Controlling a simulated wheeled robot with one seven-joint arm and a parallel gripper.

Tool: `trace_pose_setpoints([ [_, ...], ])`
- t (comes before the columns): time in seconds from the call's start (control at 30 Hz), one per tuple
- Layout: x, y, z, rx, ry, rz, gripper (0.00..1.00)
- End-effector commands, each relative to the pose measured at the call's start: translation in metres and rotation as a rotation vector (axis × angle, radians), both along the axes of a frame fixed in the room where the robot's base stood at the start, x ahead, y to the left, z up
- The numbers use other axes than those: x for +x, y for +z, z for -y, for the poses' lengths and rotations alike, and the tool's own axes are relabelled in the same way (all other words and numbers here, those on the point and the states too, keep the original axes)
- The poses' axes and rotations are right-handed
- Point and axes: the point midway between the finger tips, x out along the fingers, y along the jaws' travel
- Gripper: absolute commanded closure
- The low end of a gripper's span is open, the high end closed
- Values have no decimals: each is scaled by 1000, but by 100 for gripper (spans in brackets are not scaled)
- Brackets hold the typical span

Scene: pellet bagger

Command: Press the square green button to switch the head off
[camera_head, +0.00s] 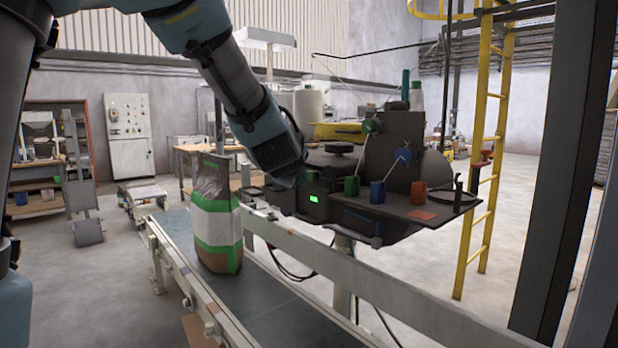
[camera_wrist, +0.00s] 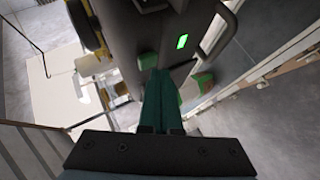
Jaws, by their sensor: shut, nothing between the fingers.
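The sewing head is a dark machine body (camera_head: 400,140) beside the conveyor, with a lit green rectangle (camera_head: 313,198) on its dark front. The lit rectangle also shows in the wrist view (camera_wrist: 182,41). I cannot tell which is the square button. My gripper (camera_wrist: 158,73) is shut and empty, its teal fingers pointing at the machine. The fingertips overlap the near edge of the first block; contact is unclear. In the head view my wrist hides part of the panel.
Green (camera_head: 352,186), blue (camera_head: 377,191) and red (camera_head: 418,190) blocks stand on the machine's side plate. A paper bag with green bands (camera_head: 215,225) stands on the conveyor (camera_head: 270,315). A pale rail (camera_head: 400,300) runs in front. A yellow ladder (camera_head: 487,150) is at right.

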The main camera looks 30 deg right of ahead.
Motion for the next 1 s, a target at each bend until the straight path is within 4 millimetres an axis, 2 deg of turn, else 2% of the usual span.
trace_pose_setpoints([
  [1.0, 2, 0, 10, 0, 0, 0, 100],
])
